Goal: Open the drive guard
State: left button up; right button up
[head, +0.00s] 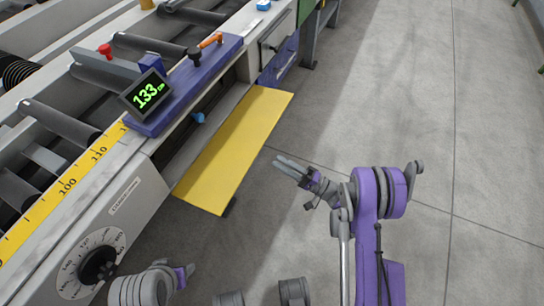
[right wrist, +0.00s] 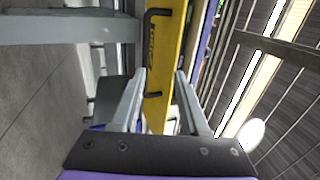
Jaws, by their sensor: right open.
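The drive guard is a long yellow panel (head: 235,150) on the side of the runout table, below the rollers. It sticks out from the table's side over the floor, with a dark gap along its table side. In the right wrist view the yellow panel (right wrist: 164,60) carries a black bar handle (right wrist: 150,55). My right gripper (head: 284,163) is open, just right of the panel's outer edge in the head view. In the wrist view its fingers (right wrist: 160,100) stand either side of the yellow strip; contact cannot be told. My left gripper's fingers do not show.
The table carries rollers (head: 60,122), a yellow scale (head: 62,189), a blue stop carriage (head: 185,85) and a display (head: 147,93) reading 133. A dial with a black knob (head: 97,265) is at lower left. Grey floor (head: 400,90) on the right is clear.

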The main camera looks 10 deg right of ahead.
jog(key=shift+s+d+f, duration=0.1)
jog(key=c, duration=0.3)
jog(key=shift+s+r+m, duration=0.1)
jog(key=shift+r+m, duration=0.25)
jog(key=shift+m, duration=0.15)
jog(key=shift+c, duration=1.4)
jog(key=s+r+m+g+h, duration=0.1)
jog(key=m, duration=0.1)
jog(key=s+a+r+m+g+h+p, duration=0.1)
jog(key=m, duration=0.2)
jog(key=s+r+m+h+p, duration=0.1)
jog(key=m, duration=0.2)
jog(key=shift+s+a+g, duration=0.25)
jog(key=shift+a+g, duration=0.05)
jog(key=shift+g, duration=0.1)
grip_shut()
jog(key=s+r+m+g+h+p, duration=0.1)
jog(key=s+m+g+h+p, duration=0.15)
jog(key=s+m, duration=0.4)
jog(key=w+a+f+m+h+b, duration=0.1)
jog(key=w+a+f+m+b, duration=0.25)
jog(key=w+a, duration=0.35)
jog(key=shift+s+r+n+t+p, duration=0.15)
jog(key=shift+r+n+p, duration=0.15)
jog(key=shift+r, duration=0.55)
jog(key=shift+r+n+t+p, duration=0.1)
jog(key=shift+r+n+p, duration=0.15)
jog(key=shift+r, duration=0.6)
